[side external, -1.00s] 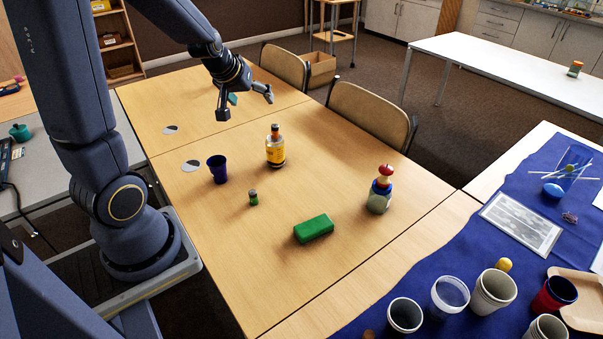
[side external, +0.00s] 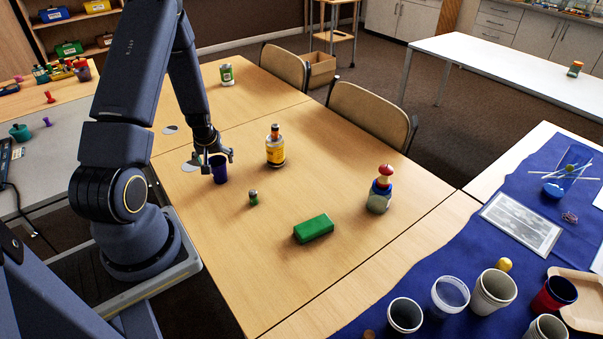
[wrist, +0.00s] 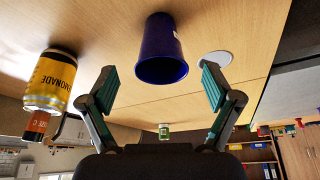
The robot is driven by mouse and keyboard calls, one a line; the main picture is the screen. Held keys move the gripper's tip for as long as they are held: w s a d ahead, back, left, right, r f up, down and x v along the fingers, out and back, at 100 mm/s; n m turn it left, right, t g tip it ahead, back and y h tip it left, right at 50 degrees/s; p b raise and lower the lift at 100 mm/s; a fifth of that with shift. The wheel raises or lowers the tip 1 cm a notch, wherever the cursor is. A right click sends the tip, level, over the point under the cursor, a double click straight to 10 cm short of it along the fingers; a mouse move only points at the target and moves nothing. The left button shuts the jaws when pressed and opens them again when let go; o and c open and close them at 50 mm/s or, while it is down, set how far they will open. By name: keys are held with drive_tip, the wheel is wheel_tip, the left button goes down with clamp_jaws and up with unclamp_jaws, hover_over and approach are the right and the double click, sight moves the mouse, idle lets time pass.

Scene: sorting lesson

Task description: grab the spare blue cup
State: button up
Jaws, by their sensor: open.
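The dark blue cup (side external: 219,174) stands on the wooden table, left of the lemonade can in the side view. In the wrist view the blue cup (wrist: 160,45) shows between and beyond my fingers, with a small pale label on its side. My gripper (side external: 218,157) is at the cup's rim height, its fingers spread. In the wrist view my gripper (wrist: 158,82) is open, with clear gaps between the cup and both teal finger pads. Nothing is held.
A yellow lemonade can (side external: 275,152) with a battery on top stands close right of the cup. A white disc (wrist: 217,58) lies near the cup.

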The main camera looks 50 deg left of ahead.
sight(219, 171)
drive_tip(key=x, duration=0.5)
drive_tip(key=shift+w+a+f, duration=0.15)
drive_tip(key=shift+a+f, duration=0.05)
drive_tip(key=shift+a, duration=0.25)
drive_tip(key=shift+c, duration=0.2)
drive_tip(key=c, duration=0.7)
